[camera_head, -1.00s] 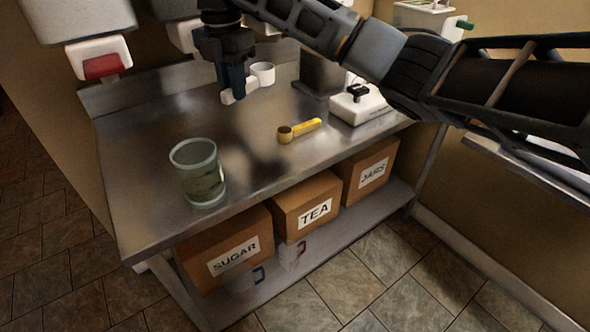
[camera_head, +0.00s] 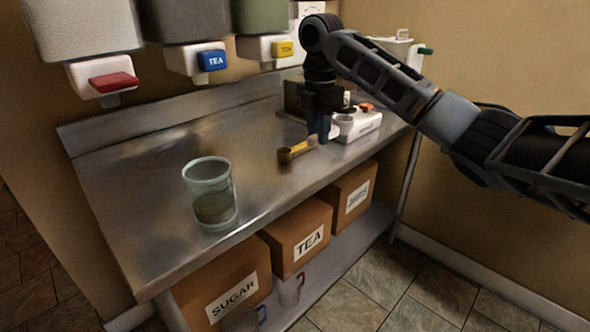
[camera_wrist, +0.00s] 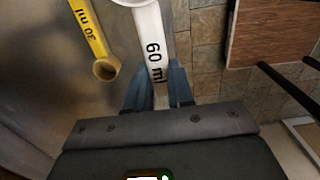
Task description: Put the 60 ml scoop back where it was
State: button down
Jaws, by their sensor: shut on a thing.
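The white 60 ml scoop (camera_wrist: 152,48) is in my gripper (camera_wrist: 157,90), held by its handle, with its cup cut off at the top of the wrist view. In the head view my gripper (camera_head: 319,128) points down over the right part of the steel counter, and the scoop's white cup (camera_head: 343,121) shows just right of the fingers. The yellow 30 ml scoop (camera_head: 290,153) lies on the counter just left of my gripper; it also shows in the wrist view (camera_wrist: 94,40). I cannot tell whether the held scoop touches the counter.
A glass bucket (camera_head: 210,194) with murky contents stands at the counter's left front. Dispensers with a red lever (camera_head: 114,82) and a blue TEA lever (camera_head: 212,60) hang above. Boxes marked SUGAR (camera_head: 230,300) and TEA (camera_head: 297,238) sit below.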

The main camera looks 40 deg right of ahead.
send_over(293, 179)
notch_tip(293, 179, down, 4)
jog(key=shift+r, duration=0.1)
jog(key=shift+f, duration=2.1)
jog(key=shift+f, duration=0.1)
jog(key=c, duration=1)
grip_release()
jog(key=r+p, duration=0.1)
jog(key=r, duration=1.1)
jog(key=shift+a+r, duration=0.1)
jog(key=shift+a, duration=0.1)
